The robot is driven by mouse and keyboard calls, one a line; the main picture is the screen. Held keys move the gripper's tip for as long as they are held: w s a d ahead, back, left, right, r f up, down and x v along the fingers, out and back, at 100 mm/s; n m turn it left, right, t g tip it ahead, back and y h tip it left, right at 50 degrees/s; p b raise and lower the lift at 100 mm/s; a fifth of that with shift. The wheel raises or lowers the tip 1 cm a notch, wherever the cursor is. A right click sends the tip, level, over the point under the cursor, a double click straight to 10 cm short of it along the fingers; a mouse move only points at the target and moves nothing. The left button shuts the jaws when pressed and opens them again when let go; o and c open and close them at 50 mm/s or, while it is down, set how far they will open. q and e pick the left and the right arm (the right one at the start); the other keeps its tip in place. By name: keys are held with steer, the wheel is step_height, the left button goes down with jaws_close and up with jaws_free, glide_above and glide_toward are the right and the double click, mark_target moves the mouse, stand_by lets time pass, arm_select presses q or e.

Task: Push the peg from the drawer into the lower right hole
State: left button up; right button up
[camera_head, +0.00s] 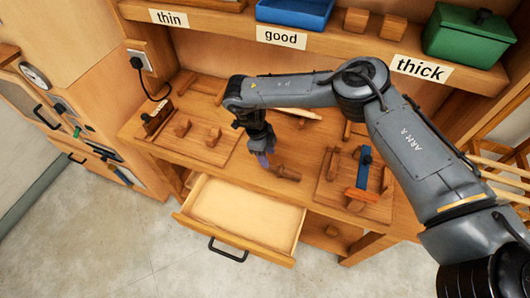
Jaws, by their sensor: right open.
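The drawer (244,207) under the bench is pulled open, and its pale floor looks empty. My right gripper (264,153) points down over the bench's front part, just behind the drawer. It is open. A small purple piece (262,160) shows at its fingertips; I cannot tell whether it touches them. A brown wooden piece (285,172) lies on the bench just right of the fingertips. I cannot make out which thing is the peg, nor the lower right hole. My left gripper is not in view.
A board with wooden blocks (212,136) lies on the bench's left. A board with a blue and orange tool (363,177) lies on its right. The shelf above holds a blue tray (294,12) and a green box (467,37). Bare floor lies in front.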

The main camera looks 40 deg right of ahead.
mark_target(271, 165)
steer(key=b+x, duration=0.2)
steer(key=x, duration=0.1)
steer(key=shift+f, duration=0.35)
steer(key=shift+s+f, duration=0.15)
steer(key=shift+f, duration=0.05)
steer(key=shift+x, duration=1.3)
jaws_close()
steer(key=shift+r, duration=0.1)
